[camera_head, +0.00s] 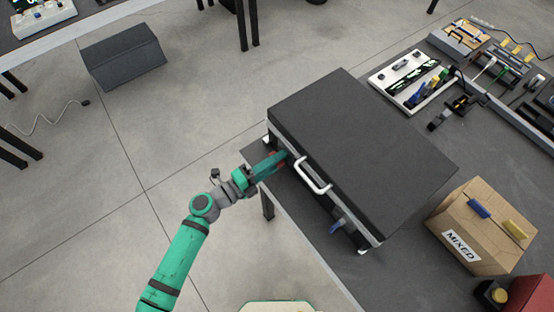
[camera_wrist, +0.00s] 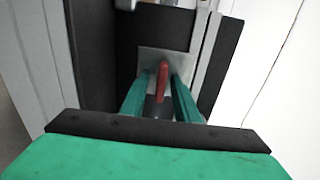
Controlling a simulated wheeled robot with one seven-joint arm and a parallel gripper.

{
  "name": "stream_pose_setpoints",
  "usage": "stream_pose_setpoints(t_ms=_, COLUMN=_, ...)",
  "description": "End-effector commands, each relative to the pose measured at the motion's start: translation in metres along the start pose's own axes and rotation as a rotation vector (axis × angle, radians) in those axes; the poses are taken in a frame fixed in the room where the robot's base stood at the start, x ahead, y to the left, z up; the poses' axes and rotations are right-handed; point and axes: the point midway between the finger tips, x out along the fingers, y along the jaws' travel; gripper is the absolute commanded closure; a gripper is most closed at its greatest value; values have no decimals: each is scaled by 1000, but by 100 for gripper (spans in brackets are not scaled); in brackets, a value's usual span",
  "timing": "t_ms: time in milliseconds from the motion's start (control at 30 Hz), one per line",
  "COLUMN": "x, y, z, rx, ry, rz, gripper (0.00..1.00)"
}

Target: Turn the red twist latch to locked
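The red twist latch (camera_wrist: 163,80) is on a light metal plate (camera_wrist: 154,62) on the front side of the dark case (camera_head: 350,150). In the wrist view the red handle stands roughly upright between my two green fingertips. My gripper (camera_wrist: 160,82) looks open around it, with a visible gap on the left side; contact on the right cannot be told. In the head view my gripper (camera_head: 284,157) reaches the case's front left part and mostly hides the latch.
Open floor lies left.

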Motion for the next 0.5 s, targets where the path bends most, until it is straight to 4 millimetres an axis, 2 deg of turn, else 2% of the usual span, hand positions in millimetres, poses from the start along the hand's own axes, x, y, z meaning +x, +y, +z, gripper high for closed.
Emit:
stream_pose_setpoints(t_ms=167, x=-3, y=0, z=1, rx=0, ry=-2, rz=0, gripper=72)
stream_pose_setpoints(t_ms=267, x=-12, y=0, z=1, rx=-1, ry=-4, rz=0, gripper=72)
stream_pose_setpoints(t_ms=500, x=-56, y=0, z=1, rx=0, ry=-4, rz=1, gripper=72)
